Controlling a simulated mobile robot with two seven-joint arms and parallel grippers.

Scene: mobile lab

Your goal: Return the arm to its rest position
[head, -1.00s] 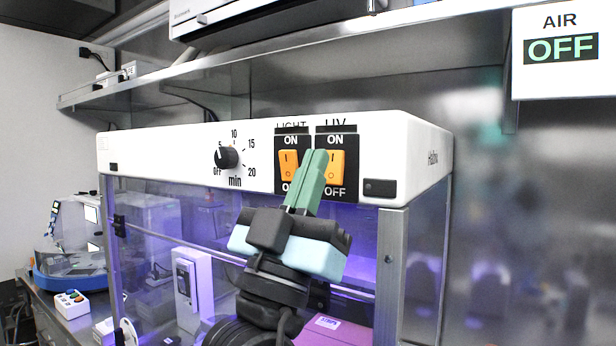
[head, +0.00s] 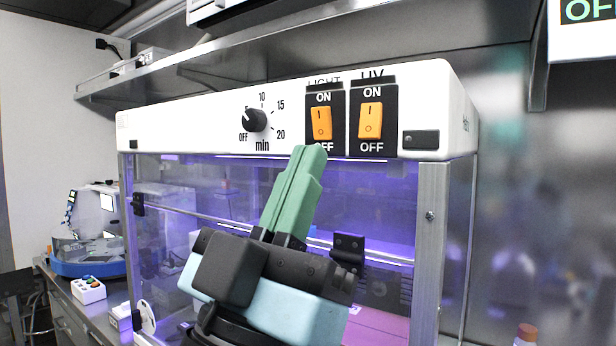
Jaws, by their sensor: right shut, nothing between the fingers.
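My right gripper (head: 312,150) is in the middle of the head view, with its green fingers shut together and nothing between them. It points up in front of the clear front of a white-topped cabinet, its tips just below the LIGHT switch (head: 321,123) in the picture. The orange UV switch (head: 370,121) is to the right of the tips. The two switches look alike in tilt. My left gripper is not in view.
The cabinet (head: 190,125) has a timer dial (head: 254,119) and a metal corner post (head: 428,250). A steel shelf (head: 400,45) runs above it. A blue-based device (head: 88,262) and a small button box (head: 88,290) stand on the left bench.

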